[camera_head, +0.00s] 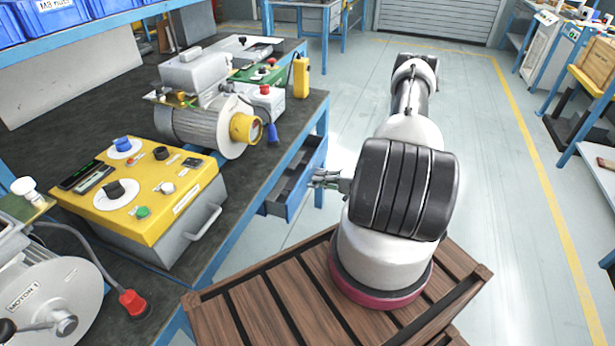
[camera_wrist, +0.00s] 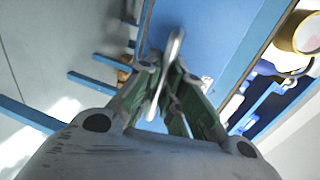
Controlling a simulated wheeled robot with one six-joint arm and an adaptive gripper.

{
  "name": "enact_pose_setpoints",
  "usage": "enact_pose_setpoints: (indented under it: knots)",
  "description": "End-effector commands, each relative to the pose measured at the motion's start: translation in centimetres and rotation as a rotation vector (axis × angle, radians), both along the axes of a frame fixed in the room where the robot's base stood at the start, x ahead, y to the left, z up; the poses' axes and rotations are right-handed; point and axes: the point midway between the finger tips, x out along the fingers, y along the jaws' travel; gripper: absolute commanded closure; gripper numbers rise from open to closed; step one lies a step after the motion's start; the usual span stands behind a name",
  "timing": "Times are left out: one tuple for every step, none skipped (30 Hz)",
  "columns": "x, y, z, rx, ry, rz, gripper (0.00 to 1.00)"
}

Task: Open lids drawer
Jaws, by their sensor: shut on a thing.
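A blue drawer (camera_head: 289,206) under the bench stands partly out past the bench edge, and its dark inside shows from above in the head view. Its blue front (camera_wrist: 222,35) fills the upper middle of the wrist view, with a small white label too blurred to read. A metal bar handle (camera_wrist: 172,52) crosses in front of it. My gripper (camera_head: 318,178) is at the drawer's front. In the wrist view, the green fingers of my gripper (camera_wrist: 164,82) are shut on the handle. I cannot read whether this drawer is the one for lids.
The dark bench top (camera_head: 90,145) holds a blower motor (camera_head: 195,125), a yellow control box (camera_head: 140,190) and a red-tipped plug (camera_head: 133,303). The grey floor (camera_head: 490,200) to the right is clear.

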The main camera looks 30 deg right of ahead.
Motion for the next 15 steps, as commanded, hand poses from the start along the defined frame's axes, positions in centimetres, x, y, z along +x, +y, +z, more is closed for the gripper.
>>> enact_pose_setpoints:
  knots:
    - [-1.1,-1.0,-0.1,-0.001,0.002,-0.006,1.0]
    - [-1.7,-1.5,-0.1,-0.001,0.002,-0.007,1.0]
    - [-2.5,-2.1,-0.1,-0.001,0.002,-0.006,1.0]
    - [-3.1,-2.6,-0.1,-0.001,0.002,-0.007,1.0]
    - [-3.7,-3.0,-0.1,-0.001,0.001,-0.006,1.0]
    - [-4.5,-3.7,-0.1,-0.001,0.001,-0.006,1.0]
    - [-5.1,-4.1,-0.1,-0.001,0.001,-0.006,1.0]
    - [-5.7,-4.6,-0.1,-0.001,0.001,-0.006,1.0]
    - [-6.4,-5.1,-0.1,-0.002,0.0,-0.006,1.0]
    - [-6.9,-5.5,-0.1,-0.001,0.0,-0.005,1.0]
    - [-7.4,-5.9,-0.1,-0.002,0.0,-0.005,1.0]
    - [-8.0,-6.4,-0.1,-0.002,0.0,-0.005,1.0]
    - [-8.4,-6.7,-0.1,-0.002,0.0,-0.004,1.0]
    - [-8.9,-7.0,0.0,-0.001,0.0,-0.004,1.0]
    - [-9.4,-7.4,-0.1,-0.001,0.0,-0.003,1.0]
